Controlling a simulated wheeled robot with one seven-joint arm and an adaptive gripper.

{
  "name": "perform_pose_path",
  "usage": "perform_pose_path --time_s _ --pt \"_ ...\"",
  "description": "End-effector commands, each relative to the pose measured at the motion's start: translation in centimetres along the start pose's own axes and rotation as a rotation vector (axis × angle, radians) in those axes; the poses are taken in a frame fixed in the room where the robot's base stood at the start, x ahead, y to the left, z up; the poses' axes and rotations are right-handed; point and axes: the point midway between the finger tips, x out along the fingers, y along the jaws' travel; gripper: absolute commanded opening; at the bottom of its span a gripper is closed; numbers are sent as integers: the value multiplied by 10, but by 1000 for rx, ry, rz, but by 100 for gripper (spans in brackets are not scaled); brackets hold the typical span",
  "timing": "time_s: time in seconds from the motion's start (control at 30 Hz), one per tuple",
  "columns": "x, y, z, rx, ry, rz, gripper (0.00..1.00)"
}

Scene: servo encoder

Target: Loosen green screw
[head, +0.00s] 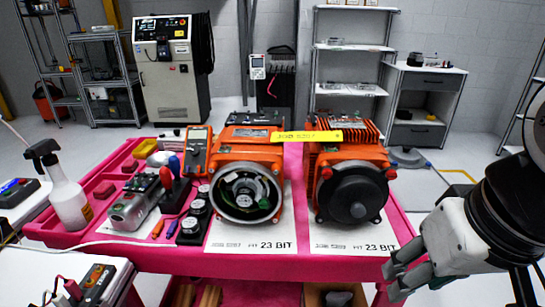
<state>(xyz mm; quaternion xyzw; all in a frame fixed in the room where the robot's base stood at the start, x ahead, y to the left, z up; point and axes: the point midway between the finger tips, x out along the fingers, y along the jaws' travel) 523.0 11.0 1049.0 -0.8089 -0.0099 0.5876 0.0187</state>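An orange servo motor (275,163) stands left of centre on the pink cart with its round end open toward me. Inside the opening is the encoder (243,190). A small green spot (264,203) shows at the right of the encoder; it is too small to tell for certain that it is the green screw. My gripper (388,282) is at the lower right, by the cart's front right edge, well away from the motor opening. Its fingers point left and look apart, with nothing between them.
A second orange motor (345,151) with a black cover stands right of the first, between it and my arm. A yellow tag (307,136) lies across both tops. Screwdrivers (173,172), a meter (197,150) and black round parts (195,217) crowd the left. A spray bottle (68,198) stands far left.

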Motion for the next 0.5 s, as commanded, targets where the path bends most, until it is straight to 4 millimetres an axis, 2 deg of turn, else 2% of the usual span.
perform_pose_path --time_s 0.03,0.27,0.5 --pt "-21 -3 -4 0 12 -7 38" --pt "-70 -18 -27 10 78 -47 38" --pt "-116 -45 -56 43 155 -115 38"
